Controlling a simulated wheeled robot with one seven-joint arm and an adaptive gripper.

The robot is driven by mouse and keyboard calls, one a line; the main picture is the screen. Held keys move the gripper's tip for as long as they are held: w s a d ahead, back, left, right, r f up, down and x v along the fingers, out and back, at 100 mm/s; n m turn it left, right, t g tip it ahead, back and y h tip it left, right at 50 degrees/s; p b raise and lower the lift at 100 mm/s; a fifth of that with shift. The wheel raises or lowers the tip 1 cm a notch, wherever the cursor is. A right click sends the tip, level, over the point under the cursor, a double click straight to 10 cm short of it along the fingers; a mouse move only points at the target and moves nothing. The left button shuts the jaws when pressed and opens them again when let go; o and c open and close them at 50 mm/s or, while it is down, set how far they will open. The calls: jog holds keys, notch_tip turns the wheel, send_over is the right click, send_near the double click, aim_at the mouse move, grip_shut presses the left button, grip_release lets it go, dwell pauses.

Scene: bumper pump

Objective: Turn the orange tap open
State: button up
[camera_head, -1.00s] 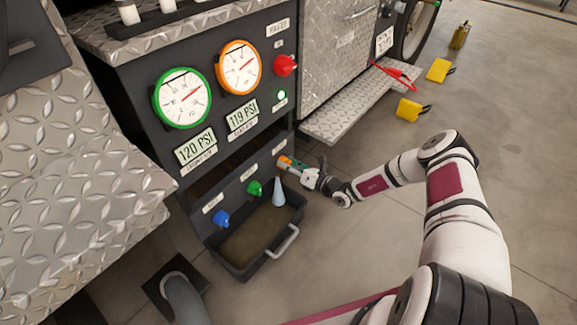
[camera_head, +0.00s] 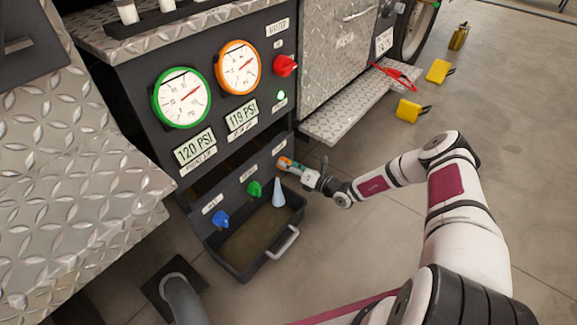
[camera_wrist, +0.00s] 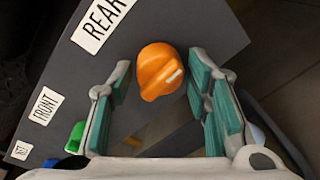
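The orange tap (camera_head: 284,162) is the rightmost of three taps on the dark lower panel, under the label REAR in the wrist view. In that view the orange tap (camera_wrist: 160,70) is a rounded knob with a pale mark on its right side. My gripper (camera_wrist: 160,66) is open, with one teal-padded finger on each side of the tap. The left finger stands apart from it; the right finger is closer, and I cannot tell if it touches. In the head view my gripper (camera_head: 296,170) reaches the tap from the right and partly hides it.
A green tap (camera_head: 254,188) and a blue tap (camera_head: 220,219) sit to the left. A dark tray (camera_head: 248,277) with a pale blue cone shape (camera_head: 278,194) is below. A red knob (camera_head: 285,66) and two gauges are above. A metal step (camera_head: 350,120) juts out at right.

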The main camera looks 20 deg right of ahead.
dwell(0.3)
jog(key=v, duration=1.2)
dwell(0.4)
